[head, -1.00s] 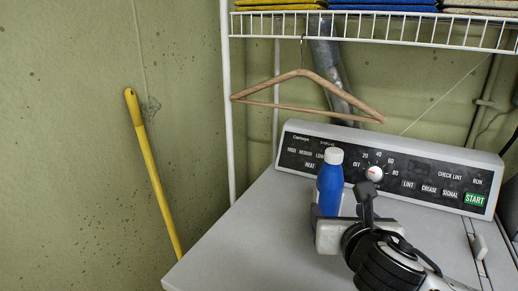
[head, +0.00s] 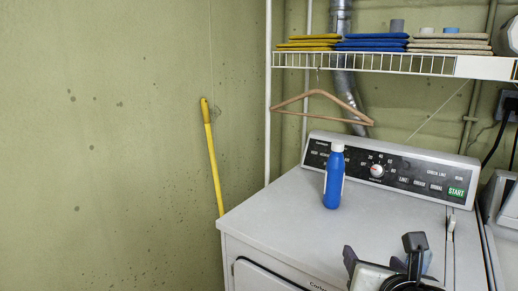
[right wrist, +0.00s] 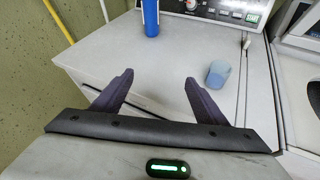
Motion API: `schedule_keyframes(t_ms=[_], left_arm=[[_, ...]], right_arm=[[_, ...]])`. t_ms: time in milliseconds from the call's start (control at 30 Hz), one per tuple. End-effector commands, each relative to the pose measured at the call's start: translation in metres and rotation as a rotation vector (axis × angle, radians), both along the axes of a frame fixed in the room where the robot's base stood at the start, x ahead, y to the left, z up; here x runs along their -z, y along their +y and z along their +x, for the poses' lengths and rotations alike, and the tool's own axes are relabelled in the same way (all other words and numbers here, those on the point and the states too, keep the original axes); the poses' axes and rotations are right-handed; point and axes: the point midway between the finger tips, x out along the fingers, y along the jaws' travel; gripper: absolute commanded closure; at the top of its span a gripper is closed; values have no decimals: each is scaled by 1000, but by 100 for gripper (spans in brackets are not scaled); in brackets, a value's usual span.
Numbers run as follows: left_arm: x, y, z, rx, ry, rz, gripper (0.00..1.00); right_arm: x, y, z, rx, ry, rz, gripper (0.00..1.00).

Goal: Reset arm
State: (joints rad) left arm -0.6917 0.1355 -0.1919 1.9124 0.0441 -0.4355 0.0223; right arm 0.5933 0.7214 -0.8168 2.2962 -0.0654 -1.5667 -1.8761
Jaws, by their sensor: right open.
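My right gripper (head: 385,262) is low in the head view, over the front part of the dryer top. In the right wrist view its two dark fingers (right wrist: 159,79) are spread wide with nothing between them. A blue bottle with a white cap (head: 333,180) stands upright on the dryer top, beyond the gripper and apart from it. Its lower part shows at the top of the right wrist view (right wrist: 150,18). A small blue cup (right wrist: 218,73) stands on the dryer top, right of the fingers. My left gripper is out of view.
The white dryer (head: 275,215) has a dark control panel (head: 390,170) at its back. A wire shelf (head: 400,66) with folded cloths hangs above, with a wooden hanger (head: 322,95) on it. A yellow pole (head: 213,160) leans at the wall. The dryer top's left part is clear.

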Motion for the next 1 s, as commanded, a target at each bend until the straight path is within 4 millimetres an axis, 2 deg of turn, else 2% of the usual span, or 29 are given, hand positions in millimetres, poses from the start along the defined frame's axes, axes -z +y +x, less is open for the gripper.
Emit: schedule_keyframes(t_ms=[100,267,367,467,533,667,800,900,1000], left_arm=[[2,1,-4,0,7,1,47],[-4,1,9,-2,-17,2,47],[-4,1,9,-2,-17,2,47],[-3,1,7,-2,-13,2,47],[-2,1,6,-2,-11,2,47],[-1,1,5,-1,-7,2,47],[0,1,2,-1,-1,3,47],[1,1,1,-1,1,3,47],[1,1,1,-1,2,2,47]], right_arm=[[27,14,-1,18,26,164,33],[64,34,-6,62,65,410,33],[92,48,-13,112,101,594,33],[127,62,-24,199,148,827,33],[159,72,-38,298,190,1033,33],[225,83,-75,582,263,1469,33],[290,80,-130,966,281,1883,33],[325,71,-170,1222,243,2103,33],[348,62,-203,1415,189,2249,33]])
